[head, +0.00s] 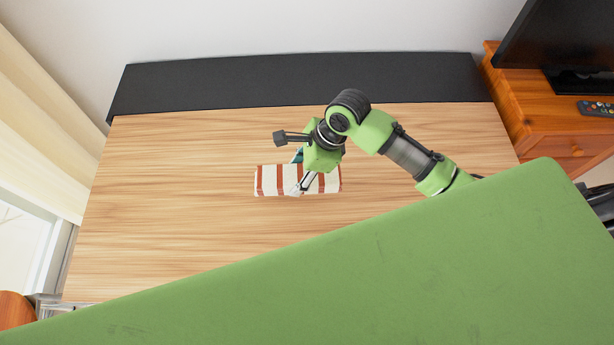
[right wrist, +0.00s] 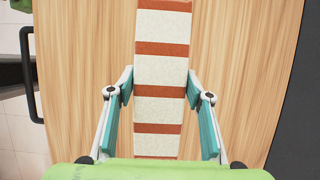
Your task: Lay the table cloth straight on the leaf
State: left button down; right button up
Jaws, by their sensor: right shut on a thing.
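The table cloth (head: 268,181), a narrow band with white and rust-red stripes, lies on the light wooden leaf (head: 180,220). Its long side runs left to right, about parallel to the leaf's far edge in the head view. My right gripper (head: 302,172) reaches down over the cloth's middle and hides part of it. In the right wrist view the cloth (right wrist: 160,68) runs lengthwise between the two teal-padded fingers (right wrist: 159,80), one at each long edge. The gripper is shut on the cloth. My left gripper is not in view.
A black strip (head: 240,82) runs along the leaf's far edge by the wall. An orange wooden cabinet (head: 545,120) with a screen and a remote (head: 596,108) stands at the right. A curtained window is at the left. The leaf around the cloth is bare.

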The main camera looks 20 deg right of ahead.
jog(key=d+f, duration=0.1)
jog(key=w+f, duration=0.1)
jog(key=d+f, duration=0.1)
jog(key=shift+w+d+f, duration=0.25)
jog(key=shift+d+f, duration=0.05)
jog(key=shift+f, duration=0.1)
jog(key=shift+w+d+f+p, duration=0.15)
jog(key=shift+f+p, duration=0.3)
jog(key=shift+f, duration=1.25)
jog(key=o, duration=1.3)
jog(key=shift+f, duration=0.1)
jog(key=v, duration=1.2)
